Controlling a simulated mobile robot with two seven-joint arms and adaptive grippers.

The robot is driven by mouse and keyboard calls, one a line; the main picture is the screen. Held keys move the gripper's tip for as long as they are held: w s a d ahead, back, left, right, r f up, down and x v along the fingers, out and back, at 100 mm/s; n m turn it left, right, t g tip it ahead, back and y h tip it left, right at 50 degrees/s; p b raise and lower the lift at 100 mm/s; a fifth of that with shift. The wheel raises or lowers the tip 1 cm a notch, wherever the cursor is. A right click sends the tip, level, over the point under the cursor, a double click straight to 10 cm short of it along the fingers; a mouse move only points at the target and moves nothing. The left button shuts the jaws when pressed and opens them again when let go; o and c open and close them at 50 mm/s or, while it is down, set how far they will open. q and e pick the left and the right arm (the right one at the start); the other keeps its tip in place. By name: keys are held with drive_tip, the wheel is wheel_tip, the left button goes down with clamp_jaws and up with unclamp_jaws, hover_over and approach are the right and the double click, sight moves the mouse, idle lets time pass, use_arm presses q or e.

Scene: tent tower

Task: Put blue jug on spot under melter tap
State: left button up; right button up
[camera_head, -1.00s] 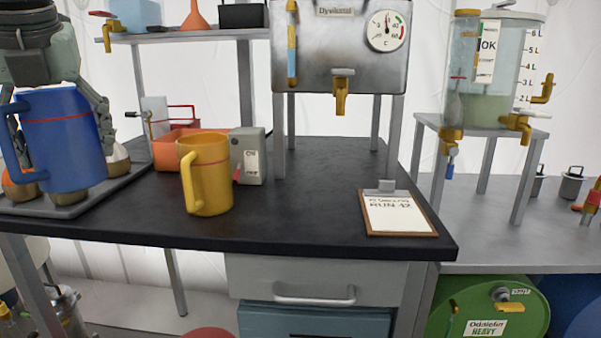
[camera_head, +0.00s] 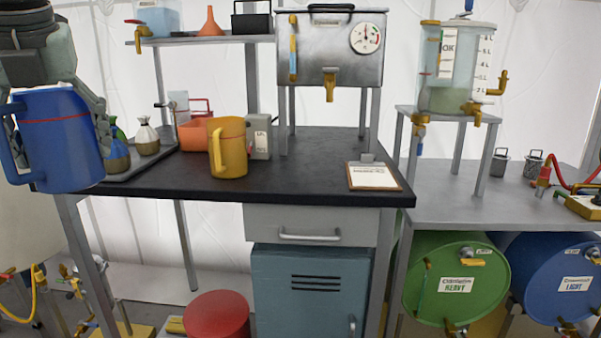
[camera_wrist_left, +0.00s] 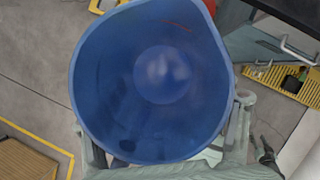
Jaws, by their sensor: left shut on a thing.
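The blue jug (camera_head: 60,140) is upright at the left of the head view, with a red line near its rim and its handle on the left. My left gripper (camera_head: 52,100) is shut on it and holds it in front of the table's left end. In the left wrist view I look down into the open, empty-looking jug (camera_wrist_left: 150,85). The melter (camera_head: 330,50) is a steel box on legs with a dial and a brass tap (camera_head: 329,88). Bare black tabletop (camera_head: 320,145) lies below the tap; no marked spot is discernible. My right gripper is out of view.
A yellow jug (camera_head: 229,150) and a grey box (camera_head: 258,137) stand left of the tap. A clipboard (camera_head: 374,176) lies at the table's right front. A tray (camera_head: 150,160) with small sacks is behind the blue jug. A red stool (camera_head: 216,315) stands below.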

use_arm(q)
drive_tip(key=s+a+f+m+h, duration=0.1)
drive_tip(key=s+a+f+m, duration=0.15)
drive_tip(key=a, duration=0.55)
drive_tip(key=s+a+f+m+h, duration=0.1)
drive_tip(key=s+a+f+m, duration=0.15)
drive_tip(key=a, duration=0.55)
wheel_tip(320, 180, down, 12)
drive_tip(key=s+m+h+p, duration=0.1)
drive_tip(key=s+m+h, duration=0.1)
drive_tip(key=m, duration=0.4)
drive_tip(key=w+d+f+m+g+h, duration=0.35)
drive_tip(key=d+f+m, duration=0.65)
drive_tip(key=d+m, duration=0.35)
drive_tip(key=w+d+f+m+g+y+p, duration=0.1)
drive_tip(key=d+m+g+y, duration=0.4)
drive_tip(key=d+m, duration=1.1)
drive_tip(key=shift+w+f+m, duration=0.55)
drive_tip(key=shift+f+m, duration=0.1)
drive_tip(key=shift+m, duration=0.1)
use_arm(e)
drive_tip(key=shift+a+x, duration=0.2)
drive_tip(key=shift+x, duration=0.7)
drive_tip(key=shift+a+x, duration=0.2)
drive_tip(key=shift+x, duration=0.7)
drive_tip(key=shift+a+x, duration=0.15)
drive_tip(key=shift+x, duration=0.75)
